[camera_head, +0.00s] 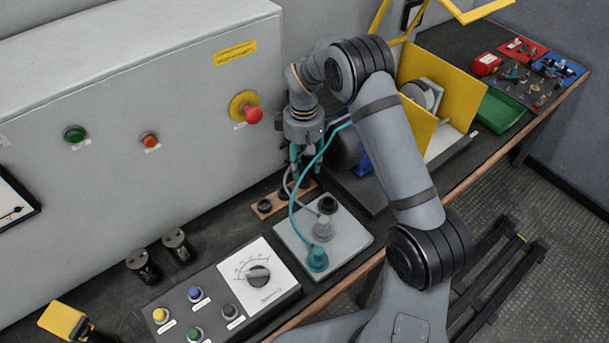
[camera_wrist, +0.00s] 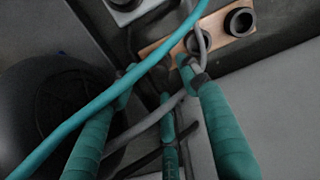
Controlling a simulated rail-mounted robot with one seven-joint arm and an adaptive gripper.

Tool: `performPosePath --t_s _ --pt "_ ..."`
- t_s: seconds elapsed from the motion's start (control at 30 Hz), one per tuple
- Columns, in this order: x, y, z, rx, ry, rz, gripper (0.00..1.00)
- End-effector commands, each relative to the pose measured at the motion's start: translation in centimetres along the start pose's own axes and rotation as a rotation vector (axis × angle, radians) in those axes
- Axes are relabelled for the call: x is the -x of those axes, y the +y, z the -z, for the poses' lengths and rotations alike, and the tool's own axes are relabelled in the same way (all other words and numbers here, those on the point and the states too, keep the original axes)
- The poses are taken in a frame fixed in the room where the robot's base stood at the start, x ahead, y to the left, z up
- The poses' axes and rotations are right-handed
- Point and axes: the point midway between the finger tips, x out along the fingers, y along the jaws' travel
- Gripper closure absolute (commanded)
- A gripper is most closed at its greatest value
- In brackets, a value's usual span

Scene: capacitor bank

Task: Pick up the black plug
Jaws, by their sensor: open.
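My gripper (camera_head: 303,172) points down over the back of the bench with its teal fingers apart. In the wrist view the open fingers (camera_wrist: 158,80) are just short of a copper strip (camera_wrist: 150,50) with dark round sockets (camera_wrist: 240,22). That strip also shows in the head view (camera_head: 264,208). A dark round piece (camera_head: 327,204), perhaps the black plug or a socket, sits on the grey plate (camera_head: 350,240), apart from my gripper. A grey plug (camera_head: 322,228) and a teal plug (camera_head: 317,258) stand upright on that plate. I cannot identify the black plug for certain.
A teal cable (camera_head: 293,200) rises from the teal plug and crosses in front of the fingers; a grey cable (camera_wrist: 150,122) also passes there. A grey cabinet (camera_head: 130,110) stands behind. A dark round body (camera_wrist: 50,110) is close on the left in the wrist view.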

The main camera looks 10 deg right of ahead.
Motion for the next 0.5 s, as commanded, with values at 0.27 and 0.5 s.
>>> performPosePath --t_s 0.27,0.5 --pt "-3.5 -0.1 -0.2 0.0 -0.001 0.001 0.55" --pt "-3.8 -0.1 0.0 0.0 0.001 0.0 0.55"
